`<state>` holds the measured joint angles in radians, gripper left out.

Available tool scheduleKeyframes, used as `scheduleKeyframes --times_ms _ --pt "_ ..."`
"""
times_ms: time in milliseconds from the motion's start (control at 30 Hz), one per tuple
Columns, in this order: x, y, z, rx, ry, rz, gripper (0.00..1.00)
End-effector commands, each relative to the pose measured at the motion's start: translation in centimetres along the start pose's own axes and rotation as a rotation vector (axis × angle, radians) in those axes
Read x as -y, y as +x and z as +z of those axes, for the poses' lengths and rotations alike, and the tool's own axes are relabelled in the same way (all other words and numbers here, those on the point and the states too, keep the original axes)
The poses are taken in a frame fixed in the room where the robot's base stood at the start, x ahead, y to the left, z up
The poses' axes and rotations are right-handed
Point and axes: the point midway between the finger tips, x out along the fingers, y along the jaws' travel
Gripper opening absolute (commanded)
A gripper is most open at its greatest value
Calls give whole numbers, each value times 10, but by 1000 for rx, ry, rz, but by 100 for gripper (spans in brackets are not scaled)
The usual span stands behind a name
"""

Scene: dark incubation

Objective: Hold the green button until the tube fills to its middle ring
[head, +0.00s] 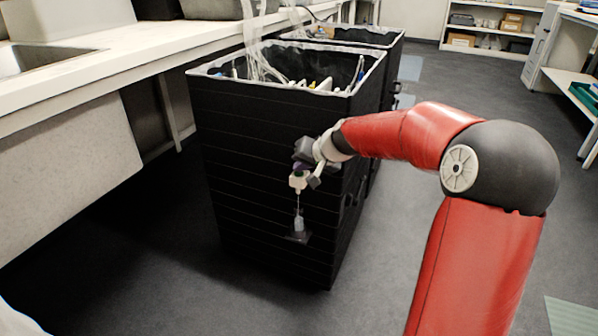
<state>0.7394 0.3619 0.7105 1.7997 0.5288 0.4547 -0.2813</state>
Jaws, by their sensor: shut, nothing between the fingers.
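A small white dispenser box (297,184) hangs or stands in front of the black crate, near the middle of the head view. A small patch of green (298,175) shows at its top, which looks like the button. A thin pale line runs down from the box to a small clear tube (298,222) on a dark base (297,238). The tube's rings and fill level are too small to make out. My gripper (304,167) is shut and empty, right at the top of the box. Whether it touches or presses the button cannot be told.
A tall black crate (240,130) full of tubing and lab waste stands close behind the device, with a second crate (345,36) beyond. A white bench (110,55) with a sink runs along the left. Open floor (400,240) lies to the right; shelves (490,25) stand at the back.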

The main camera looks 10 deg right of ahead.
Motion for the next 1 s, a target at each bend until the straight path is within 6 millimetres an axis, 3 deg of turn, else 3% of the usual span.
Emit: scheduleKeyframes --times_ms 1000 --pt "12 -17 -12 0 -1 0 0"
